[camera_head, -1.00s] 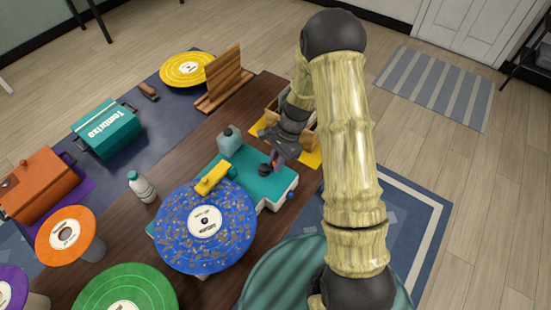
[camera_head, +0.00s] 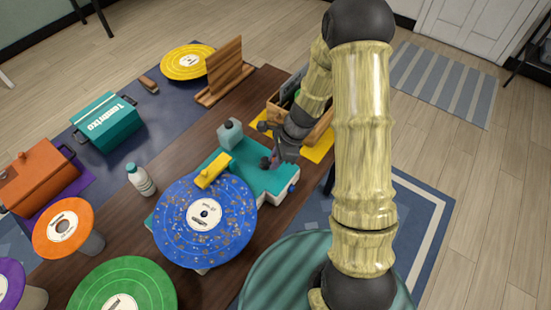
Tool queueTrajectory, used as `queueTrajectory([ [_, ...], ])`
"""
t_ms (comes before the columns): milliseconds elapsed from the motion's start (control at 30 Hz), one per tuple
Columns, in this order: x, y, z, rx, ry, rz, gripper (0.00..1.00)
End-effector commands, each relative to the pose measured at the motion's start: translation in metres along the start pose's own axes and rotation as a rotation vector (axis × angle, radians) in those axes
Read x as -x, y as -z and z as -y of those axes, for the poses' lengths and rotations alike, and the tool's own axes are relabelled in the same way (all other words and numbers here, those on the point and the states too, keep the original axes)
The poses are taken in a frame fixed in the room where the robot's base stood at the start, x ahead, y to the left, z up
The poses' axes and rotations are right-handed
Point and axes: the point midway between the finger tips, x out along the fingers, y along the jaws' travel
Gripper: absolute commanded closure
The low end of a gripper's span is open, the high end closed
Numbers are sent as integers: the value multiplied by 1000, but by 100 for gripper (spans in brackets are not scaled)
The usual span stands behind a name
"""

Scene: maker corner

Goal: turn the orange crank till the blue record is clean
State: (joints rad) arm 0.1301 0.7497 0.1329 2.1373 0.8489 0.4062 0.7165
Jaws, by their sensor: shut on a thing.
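The blue record (camera_head: 180,228) lies on the teal machine (camera_head: 268,182), under a yellow arm (camera_head: 212,170). Brown and tan specks are scattered over its blue surface, around a white label. My gripper (camera_head: 271,162) is at the back right of the machine's top, shut on the crank. The crank is almost wholly hidden by my gripper, so its orange colour and angle are hard to make out.
A grey-blue bottle (camera_head: 230,134) stands right behind the machine, and a white bottle (camera_head: 140,179) to its left. A wooden rack (camera_head: 222,72) and wooden crate (camera_head: 318,130) are behind. Green (camera_head: 152,283) and orange (camera_head: 46,234) records stand front left.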

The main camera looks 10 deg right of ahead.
Motion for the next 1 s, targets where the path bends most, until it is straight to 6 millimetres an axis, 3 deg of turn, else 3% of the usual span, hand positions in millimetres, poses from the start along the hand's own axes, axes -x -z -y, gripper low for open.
queueTrajectory([
  [167, 0, -1, -1, 2, -3, 2, 100],
  [200, 0, -1, -1, 2, -3, 2, 77],
  [300, 0, -1, 0, 2, -2, 2, 61],
  [667, 4, -1, 0, 2, 0, 1, 61],
  [867, 29, -1, 1, 4, 3, -1, 61],
  [1000, 56, -1, 1, 4, 4, 0, 61],
])
